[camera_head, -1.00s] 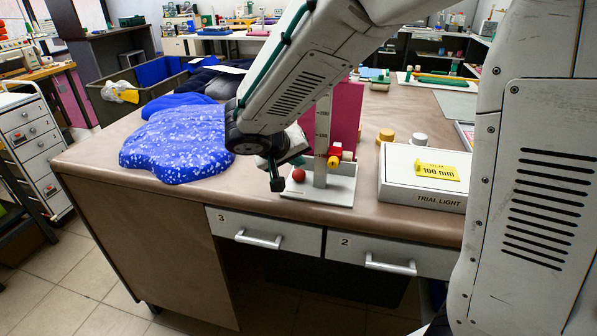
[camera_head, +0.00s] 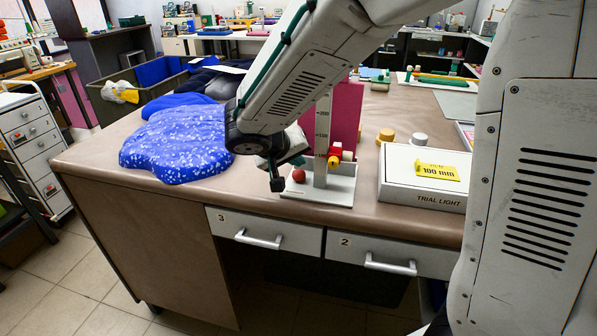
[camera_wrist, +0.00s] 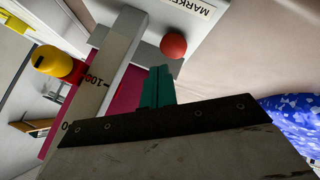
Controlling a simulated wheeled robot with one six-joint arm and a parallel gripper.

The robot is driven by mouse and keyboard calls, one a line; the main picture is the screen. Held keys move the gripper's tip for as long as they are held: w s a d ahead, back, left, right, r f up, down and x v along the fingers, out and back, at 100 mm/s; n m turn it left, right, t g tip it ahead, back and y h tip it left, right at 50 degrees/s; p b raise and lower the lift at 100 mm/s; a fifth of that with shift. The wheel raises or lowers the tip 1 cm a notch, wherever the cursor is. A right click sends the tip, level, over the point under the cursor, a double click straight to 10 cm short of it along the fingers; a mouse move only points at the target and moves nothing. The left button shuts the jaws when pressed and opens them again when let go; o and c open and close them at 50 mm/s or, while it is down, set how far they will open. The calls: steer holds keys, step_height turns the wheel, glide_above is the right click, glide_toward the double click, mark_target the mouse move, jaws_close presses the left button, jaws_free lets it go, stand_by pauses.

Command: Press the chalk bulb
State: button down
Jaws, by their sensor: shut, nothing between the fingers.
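A small round red bulb (camera_head: 299,175), the only thing resembling the chalk bulb, sits on the pale base (camera_head: 340,196) of an upright gauge. It also shows in the wrist view (camera_wrist: 173,45), just beyond the fingertips. My gripper (camera_head: 299,160) is close behind and above the bulb in the head view, partly hidden by my wrist. In the wrist view its teal fingers (camera_wrist: 158,85) are together with nothing between them. A gap shows between the fingertips and the bulb in that picture; contact is not seen.
The gauge's scale post (camera_head: 323,140) with a red and yellow slider (camera_head: 335,158) stands beside the bulb, before a magenta panel (camera_head: 346,112). A blue speckled bag (camera_head: 175,145) lies left. A white "TRIAL LIGHT" box (camera_head: 420,192) is right. The desk's front edge is close.

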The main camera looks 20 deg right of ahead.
mark_target(296, 174)
steer(key=shift+f, duration=0.15)
steer(key=shift+f, duration=0.3)
steer(key=shift+f, duration=0.4)
stand_by(1.1)
steer(key=shift+r, duration=0.85)
steer(key=shift+r, duration=2.5)
